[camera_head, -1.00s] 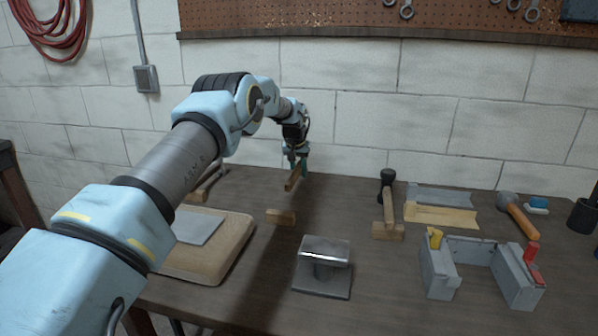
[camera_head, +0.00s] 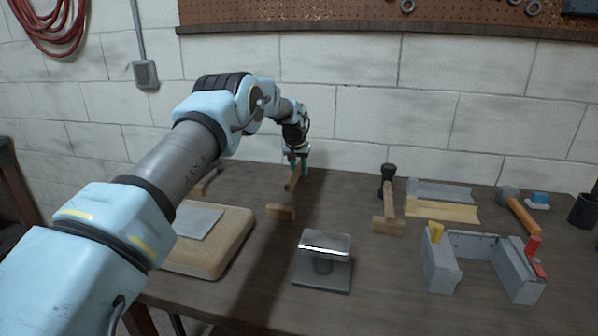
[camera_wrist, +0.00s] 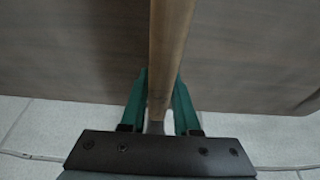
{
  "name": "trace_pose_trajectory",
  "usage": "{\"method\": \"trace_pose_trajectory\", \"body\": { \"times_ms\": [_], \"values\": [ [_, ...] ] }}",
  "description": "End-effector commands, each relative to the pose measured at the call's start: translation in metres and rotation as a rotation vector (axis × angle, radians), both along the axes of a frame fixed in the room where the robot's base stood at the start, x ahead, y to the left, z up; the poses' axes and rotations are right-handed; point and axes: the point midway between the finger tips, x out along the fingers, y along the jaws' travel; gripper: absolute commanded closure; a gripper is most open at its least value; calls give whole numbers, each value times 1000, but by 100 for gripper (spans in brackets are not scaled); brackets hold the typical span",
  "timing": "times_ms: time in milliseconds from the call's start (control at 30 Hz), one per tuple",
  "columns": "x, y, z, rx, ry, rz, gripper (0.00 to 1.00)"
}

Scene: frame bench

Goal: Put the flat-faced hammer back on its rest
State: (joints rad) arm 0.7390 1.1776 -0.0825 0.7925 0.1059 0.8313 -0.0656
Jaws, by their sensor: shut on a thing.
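My gripper (camera_head: 297,166) is shut on a wooden handle (camera_head: 293,181), above the back of the bench near the wall. In the wrist view the handle (camera_wrist: 170,50) runs up between the green fingers (camera_wrist: 160,105), with a short grey part by the fingers. The held tool's head is hidden, so I cannot tell its face shape. A small wooden block (camera_head: 281,212), perhaps a rest, stands bare in front of and below the handle. A black-headed hammer (camera_head: 388,178) lies to the right, its handle over a similar wooden block (camera_head: 388,227).
A grey U-shaped fixture (camera_head: 440,265) and an orange-handled hammer (camera_head: 522,215) are at right. A wooden board (camera_head: 240,235) lies left, partly behind my arm. Bench between the two blocks is clear.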

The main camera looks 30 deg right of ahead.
Motion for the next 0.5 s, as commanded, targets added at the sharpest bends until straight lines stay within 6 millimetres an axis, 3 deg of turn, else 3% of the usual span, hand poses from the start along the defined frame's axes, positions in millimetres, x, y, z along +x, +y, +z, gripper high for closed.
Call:
{"method": "trace_pose_trajectory", "body": {
  "times_ms": [167,200,500],
  "values": [
    [0,0,-3,-1,-1,0,100],
    [0,0,-2,-1,-1,0,66],
    [0,0,-3,-1,-1,0,35]
  ]
}}
